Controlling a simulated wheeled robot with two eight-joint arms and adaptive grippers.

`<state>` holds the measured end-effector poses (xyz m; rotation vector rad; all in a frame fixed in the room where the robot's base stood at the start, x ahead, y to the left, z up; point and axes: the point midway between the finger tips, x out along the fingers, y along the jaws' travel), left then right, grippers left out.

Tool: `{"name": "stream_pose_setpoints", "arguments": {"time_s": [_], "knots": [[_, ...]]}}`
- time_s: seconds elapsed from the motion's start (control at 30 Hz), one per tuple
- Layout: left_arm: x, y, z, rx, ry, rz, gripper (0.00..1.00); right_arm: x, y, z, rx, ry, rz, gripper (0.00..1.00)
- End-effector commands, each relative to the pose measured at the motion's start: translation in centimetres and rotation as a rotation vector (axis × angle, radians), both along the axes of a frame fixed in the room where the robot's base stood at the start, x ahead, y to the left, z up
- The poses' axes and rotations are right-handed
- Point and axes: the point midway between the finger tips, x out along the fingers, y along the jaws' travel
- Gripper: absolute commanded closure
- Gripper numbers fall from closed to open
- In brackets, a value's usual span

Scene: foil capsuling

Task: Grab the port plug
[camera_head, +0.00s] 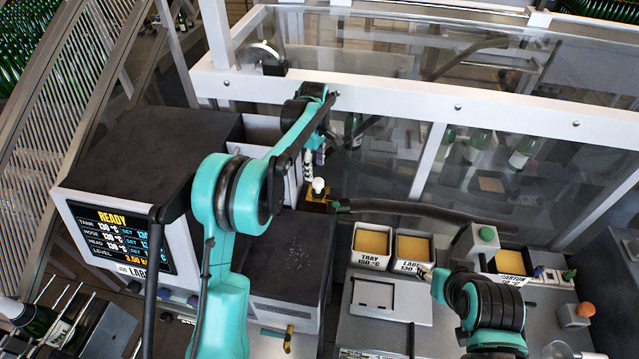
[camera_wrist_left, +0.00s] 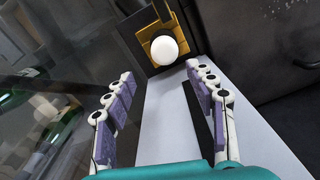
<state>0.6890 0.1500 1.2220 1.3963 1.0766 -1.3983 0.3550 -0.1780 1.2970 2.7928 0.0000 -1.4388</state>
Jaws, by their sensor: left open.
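The port plug appears as a round white knob (camera_head: 318,185) on a square brass-coloured base (camera_head: 317,200), at the right end of the dark machine top. In the left wrist view the white knob (camera_wrist_left: 170,49) shows beyond my fingertips, between their lines, with the brass base (camera_wrist_left: 153,35) around it. My left gripper (camera_head: 314,167) is just above the knob in the head view. In the left wrist view its two fingers (camera_wrist_left: 159,75) are spread, with nothing between them. My right gripper (camera_head: 427,271) is near the labelled trays, and its fingers are too small to read.
A glue unit (camera_head: 125,240) with a lit READY screen stands at the left. A dark hose (camera_head: 410,209) runs right from near the knob. Glass guarding with a white frame (camera_head: 400,110) stands behind. Trays of yellow material (camera_head: 371,241) sit at the right.

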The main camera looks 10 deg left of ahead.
Motion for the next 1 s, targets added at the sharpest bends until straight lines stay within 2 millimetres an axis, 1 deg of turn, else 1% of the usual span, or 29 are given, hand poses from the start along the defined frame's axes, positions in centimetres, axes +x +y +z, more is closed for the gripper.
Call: {"name": "stream_pose_setpoints", "arguments": {"time_s": [0.27,0.43,0.53,0.63,0.83,0.87,0.9,0.97,1.0], "knots": [[-0.3,-0.3,-3.0,0.000,0.000,0.000,0.44,0.0,0.0,0.3,0.000,0.000,0.000,0.58],[-1.2,-1.1,-5.5,0.000,0.000,-0.001,0.44,0.0,0.0,0.8,0.000,0.000,0.000,0.58],[-1.1,-1.0,-6.8,0.000,0.000,0.000,0.44,0.0,0.0,0.9,0.000,0.000,0.000,0.58],[-1.1,-1.0,-7.4,0.000,0.000,0.000,0.44,0.0,0.0,0.9,0.000,0.000,0.000,0.58],[-1.1,-1.0,-7.5,0.000,0.000,0.000,0.44,0.0,0.0,0.9,0.000,0.000,0.000,0.58],[-1.1,-1.0,-7.5,0.000,0.000,0.000,0.49,0.0,0.0,0.9,0.000,0.000,0.000,0.58],[-1.1,-1.0,-7.5,0.000,0.000,0.000,0.60,0.0,0.0,0.9,0.000,0.000,0.000,0.58],[-1.1,-1.0,-7.5,0.000,0.000,0.000,0.76,0.0,0.0,0.9,0.000,0.000,0.000,0.58],[-1.1,-1.0,-7.5,0.000,0.000,0.000,0.86,0.0,0.0,0.9,0.000,0.000,0.000,0.58]]}}
